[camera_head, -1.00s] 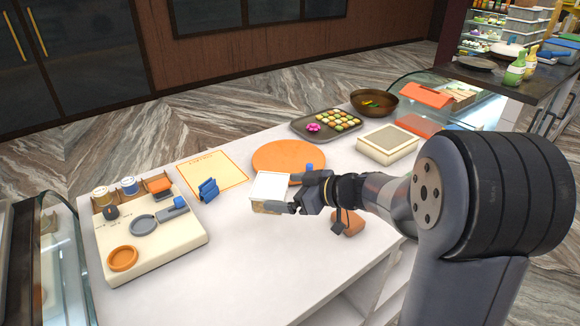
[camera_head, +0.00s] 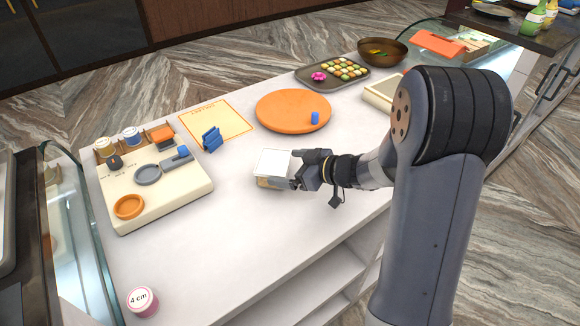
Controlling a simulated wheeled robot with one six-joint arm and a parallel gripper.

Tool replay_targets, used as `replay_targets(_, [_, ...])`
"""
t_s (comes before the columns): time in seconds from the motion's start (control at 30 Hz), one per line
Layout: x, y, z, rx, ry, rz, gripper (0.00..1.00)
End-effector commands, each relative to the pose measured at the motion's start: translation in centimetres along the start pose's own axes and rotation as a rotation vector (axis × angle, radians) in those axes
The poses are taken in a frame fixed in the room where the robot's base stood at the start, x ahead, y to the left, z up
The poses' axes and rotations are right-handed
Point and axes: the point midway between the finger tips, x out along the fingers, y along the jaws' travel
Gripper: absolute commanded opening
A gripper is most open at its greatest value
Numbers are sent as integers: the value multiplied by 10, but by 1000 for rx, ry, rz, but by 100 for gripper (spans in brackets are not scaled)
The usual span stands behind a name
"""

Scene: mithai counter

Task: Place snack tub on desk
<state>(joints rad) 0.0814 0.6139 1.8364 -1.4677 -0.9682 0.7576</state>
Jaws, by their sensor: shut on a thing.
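The snack tub (camera_head: 271,162) is a small box with a white lid and a see-through lower part with tan contents. It is over the white desk (camera_head: 215,260), in the middle of the camera_head view. My gripper (camera_head: 293,170) comes from the right and is shut on the tub's right side. The tub looks roughly level. I cannot tell whether its base touches the desk. The fingers partly hide its right edge.
An orange round board (camera_head: 292,112) with a blue piece (camera_head: 315,118) lies behind the tub. A cream organiser (camera_head: 180,200) is at left, with a blue stand (camera_head: 212,139) beside it. A pink-sided "4 cm" tub (camera_head: 142,301) is at front left. The front middle is clear.

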Motion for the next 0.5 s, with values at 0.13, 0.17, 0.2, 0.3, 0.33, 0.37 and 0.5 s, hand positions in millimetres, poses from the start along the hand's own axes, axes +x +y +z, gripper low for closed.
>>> replay_targets(0.13, [0, 0, 0, 0, 0, 0, 71])
replay_targets(0.17, [1, 0, 1, 0, 0, 0, 71])
replay_targets(0.2, [1, 0, 3, 0, 0, 0, 71])
replay_targets(0.3, [1, 0, 3, 0, 0, 0, 100])
replay_targets(0.33, [1, 0, 3, 0, 0, 0, 100])
replay_targets(0.37, [1, 0, 3, 0, 0, 0, 100])
replay_targets(0.5, [1, 0, 2, 0, 0, 0, 100])
